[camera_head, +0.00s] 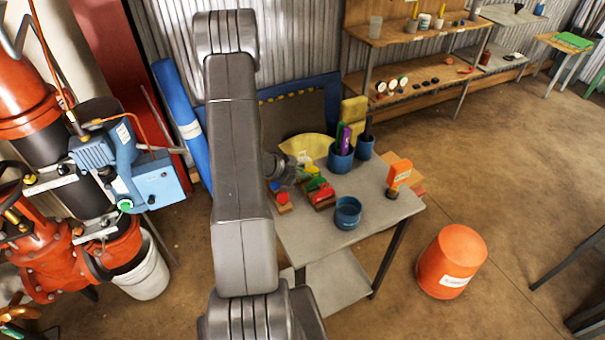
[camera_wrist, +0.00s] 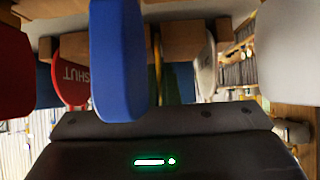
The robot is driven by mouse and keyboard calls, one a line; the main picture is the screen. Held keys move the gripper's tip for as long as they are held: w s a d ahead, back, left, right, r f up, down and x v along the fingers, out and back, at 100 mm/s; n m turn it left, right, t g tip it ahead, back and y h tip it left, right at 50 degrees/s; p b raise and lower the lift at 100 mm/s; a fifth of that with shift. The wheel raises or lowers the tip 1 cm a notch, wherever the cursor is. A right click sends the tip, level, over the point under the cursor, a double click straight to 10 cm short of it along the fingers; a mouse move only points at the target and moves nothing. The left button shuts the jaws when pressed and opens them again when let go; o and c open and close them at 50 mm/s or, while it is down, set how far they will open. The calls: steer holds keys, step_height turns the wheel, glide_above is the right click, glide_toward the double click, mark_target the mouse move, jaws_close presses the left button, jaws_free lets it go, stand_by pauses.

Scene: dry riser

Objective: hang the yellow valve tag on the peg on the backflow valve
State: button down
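I cannot make out the yellow valve tag for certain. A thin yellow edge (camera_wrist: 158,62) shows among the tags in the wrist view and may be it. Near it are a blue tag (camera_wrist: 118,60), a red tag marked SHUT (camera_wrist: 74,72) and a pale tag (camera_wrist: 206,65). My gripper (camera_head: 291,171) is at the left of the small table, beside the coloured tags, partly hidden by my arm. Its dark body fills the bottom of the wrist view; its fingers cannot be made out. Orange-red valve pipework (camera_head: 42,262) stands at the left; I cannot make out its peg.
On the grey table (camera_head: 318,238) are red (camera_head: 322,193) and green tags on wooden blocks, blue cups (camera_head: 348,212) and an orange item (camera_head: 399,173). A blue box (camera_head: 158,180) juts from the pipework. An orange bucket (camera_head: 451,262) stands on the floor at right.

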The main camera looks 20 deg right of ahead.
mark_target(310, 162)
step_height(310, 162, up, 6)
steer(key=p, duration=0.5)
stand_by(0.5)
